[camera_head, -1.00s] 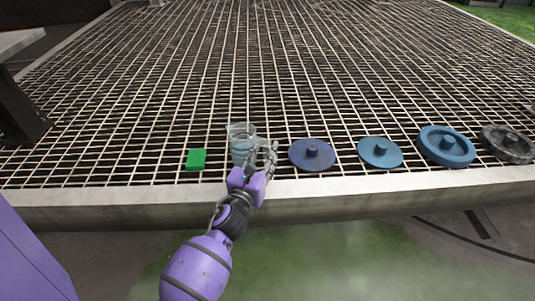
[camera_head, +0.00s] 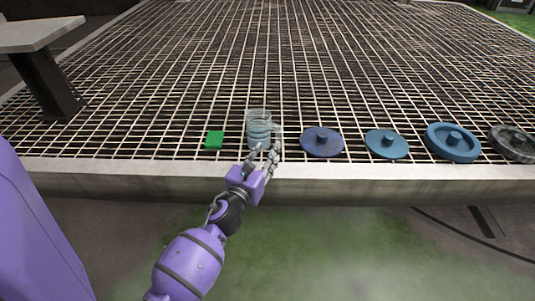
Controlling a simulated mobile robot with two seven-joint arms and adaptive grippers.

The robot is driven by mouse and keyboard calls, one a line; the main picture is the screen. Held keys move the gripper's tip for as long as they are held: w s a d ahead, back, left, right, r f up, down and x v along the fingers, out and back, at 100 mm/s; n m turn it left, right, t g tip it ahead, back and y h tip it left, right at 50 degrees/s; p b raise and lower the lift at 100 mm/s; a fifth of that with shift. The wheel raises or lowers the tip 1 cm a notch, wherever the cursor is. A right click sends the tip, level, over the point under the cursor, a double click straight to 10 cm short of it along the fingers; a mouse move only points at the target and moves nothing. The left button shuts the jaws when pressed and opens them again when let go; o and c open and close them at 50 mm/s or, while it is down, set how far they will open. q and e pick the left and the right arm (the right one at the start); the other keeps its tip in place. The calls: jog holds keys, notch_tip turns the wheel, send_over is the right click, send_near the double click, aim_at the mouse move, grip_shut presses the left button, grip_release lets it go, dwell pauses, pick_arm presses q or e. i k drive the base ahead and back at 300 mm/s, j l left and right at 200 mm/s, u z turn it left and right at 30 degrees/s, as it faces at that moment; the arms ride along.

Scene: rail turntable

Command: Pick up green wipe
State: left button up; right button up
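The green wipe (camera_head: 214,140) is a small bright green square lying on the metal grating near its front edge. A clear glass mug (camera_head: 258,128) stands just to its right, with its handle to the right. My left gripper (camera_head: 262,157) is at the grating's front edge, right of the wipe and in front of the mug. Its fingers are spread apart with nothing visible between them, and it is apart from the wipe. My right gripper is not in view.
To the right of the mug lie a purple-blue disc (camera_head: 321,142), a blue disc (camera_head: 387,144), a thicker blue wheel (camera_head: 452,142) and a grey wheel (camera_head: 514,144). A pale-topped stand (camera_head: 40,34) is at the left. The grating (camera_head: 250,60) behind is mostly clear.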

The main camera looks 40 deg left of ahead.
aim_at(214, 139)
jog(key=u, duration=1.35)
jog(key=z, duration=1.5)
jog(key=u, duration=1.5)
